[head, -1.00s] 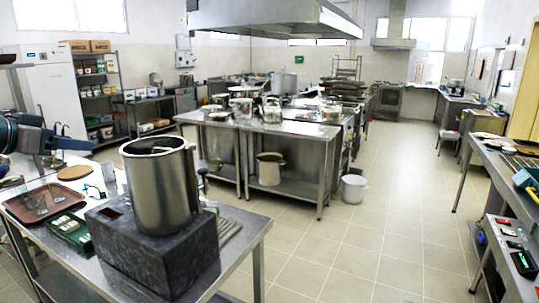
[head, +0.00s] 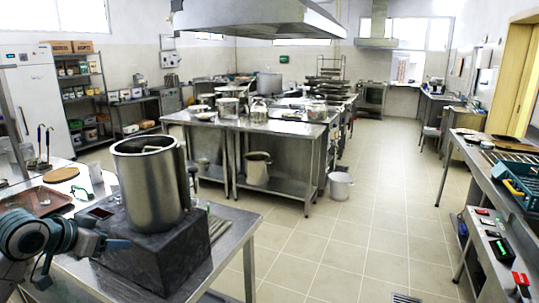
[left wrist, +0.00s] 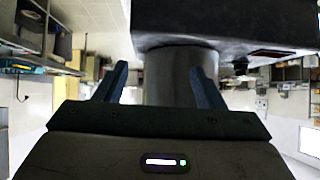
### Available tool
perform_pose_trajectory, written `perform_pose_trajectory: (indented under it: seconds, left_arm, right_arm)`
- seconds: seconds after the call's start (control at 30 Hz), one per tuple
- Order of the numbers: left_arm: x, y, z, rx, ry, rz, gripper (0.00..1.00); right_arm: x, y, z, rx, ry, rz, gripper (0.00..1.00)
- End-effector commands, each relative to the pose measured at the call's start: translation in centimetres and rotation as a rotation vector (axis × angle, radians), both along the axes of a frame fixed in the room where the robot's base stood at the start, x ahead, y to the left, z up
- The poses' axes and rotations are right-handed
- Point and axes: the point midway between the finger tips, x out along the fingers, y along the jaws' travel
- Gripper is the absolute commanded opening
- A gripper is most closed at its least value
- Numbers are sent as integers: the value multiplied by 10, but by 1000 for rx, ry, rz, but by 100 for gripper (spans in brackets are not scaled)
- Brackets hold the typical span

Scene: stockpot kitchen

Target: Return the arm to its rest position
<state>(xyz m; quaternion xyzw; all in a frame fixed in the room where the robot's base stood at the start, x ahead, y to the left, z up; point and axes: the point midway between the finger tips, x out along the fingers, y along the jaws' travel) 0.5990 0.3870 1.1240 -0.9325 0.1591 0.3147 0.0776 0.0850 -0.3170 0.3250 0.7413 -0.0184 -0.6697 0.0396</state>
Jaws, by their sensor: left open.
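My left gripper (head: 116,245) is low at the left of the head view, in front of the dark stone-like block (head: 150,250). Its blue fingers are spread apart with nothing between them that I can see as held. In the left wrist view the open fingers (left wrist: 161,84) frame the steel pot (left wrist: 178,68), and the picture looks upside down, with the block (left wrist: 225,22) above. The tall steel pot (head: 150,190) stands upright on the block. My right gripper is not in view.
The near steel table (head: 232,228) carries the block, a brown tray (head: 40,203) and a round wooden board (head: 61,175). A steel island (head: 280,128) stands behind, with a white bucket (head: 340,185) beside it. The tiled floor (head: 375,225) to the right is clear.

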Motion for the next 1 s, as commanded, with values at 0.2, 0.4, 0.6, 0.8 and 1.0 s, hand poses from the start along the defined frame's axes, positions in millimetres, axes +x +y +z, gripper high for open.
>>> perform_pose_trajectory:
  seconds: [0.2, 0.4, 0.6, 0.8, 1.0]
  left_arm:
    - [-57, -53, -139, 47, 154, 18, 63]
    - [-138, -88, -227, 81, 284, 81, 63]
    - [-218, -107, -276, 115, 401, 168, 63]
    - [-272, -113, -294, 141, 482, 239, 63]
    - [-317, -116, -303, 165, 553, 301, 63]
  right_arm:
    - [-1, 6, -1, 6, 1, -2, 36]
    - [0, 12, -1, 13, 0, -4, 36]
    - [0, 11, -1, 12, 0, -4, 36]
    - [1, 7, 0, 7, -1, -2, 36]
    - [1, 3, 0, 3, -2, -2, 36]
